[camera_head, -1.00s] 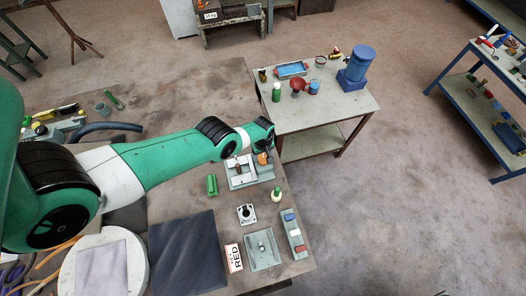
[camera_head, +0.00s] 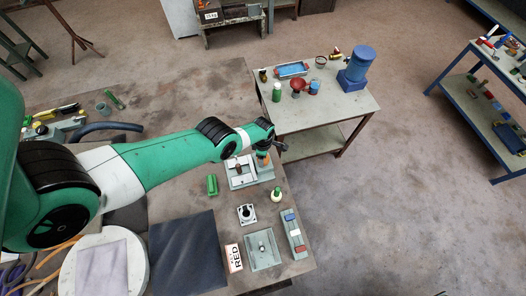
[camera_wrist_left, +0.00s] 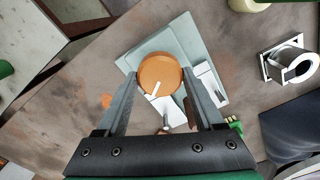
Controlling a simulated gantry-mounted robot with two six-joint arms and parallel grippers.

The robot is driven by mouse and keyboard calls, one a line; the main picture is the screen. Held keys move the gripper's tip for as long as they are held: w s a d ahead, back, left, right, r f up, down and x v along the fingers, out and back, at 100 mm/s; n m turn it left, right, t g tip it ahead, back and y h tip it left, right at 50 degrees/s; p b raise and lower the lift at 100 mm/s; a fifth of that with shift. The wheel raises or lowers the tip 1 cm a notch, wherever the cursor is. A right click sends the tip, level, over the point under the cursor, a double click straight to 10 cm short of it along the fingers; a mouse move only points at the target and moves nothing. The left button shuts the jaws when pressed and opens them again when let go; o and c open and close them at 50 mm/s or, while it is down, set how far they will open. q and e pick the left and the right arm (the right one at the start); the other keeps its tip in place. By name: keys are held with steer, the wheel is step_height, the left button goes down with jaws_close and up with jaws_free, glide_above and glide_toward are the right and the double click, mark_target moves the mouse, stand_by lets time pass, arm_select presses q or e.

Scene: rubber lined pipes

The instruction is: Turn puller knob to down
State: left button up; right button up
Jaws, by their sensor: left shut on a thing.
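The puller knob (camera_wrist_left: 160,68) is a round orange disc with a short white pointer mark on its face. In the left wrist view the mark lies near the rim on the side toward my gripper. The knob sits on a pale grey-green plate (camera_wrist_left: 130,62). My left gripper (camera_wrist_left: 161,80) is shut on the knob, one finger on each side. In the head view my left gripper (camera_head: 264,154) is over the right part of the puller unit (camera_head: 237,181) and the knob is mostly hidden. My right gripper is not in view.
A green block (camera_head: 212,185) lies left of the unit. A small bottle (camera_head: 276,194), a square flanged part (camera_head: 246,214) and a box with coloured switches (camera_head: 294,234) stand nearer the front. A side table (camera_head: 345,108) with several items stands behind.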

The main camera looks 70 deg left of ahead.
arm_select(q)
steer(key=n, duration=0.5)
steer(key=shift+n, duration=0.3)
steer(key=n, duration=0.5)
stand_by(0.4)
steer(key=o, duration=1.4)
step_height(320, 180, up, 8)
steer(key=p, duration=0.8)
steer(key=shift+f, duration=0.25)
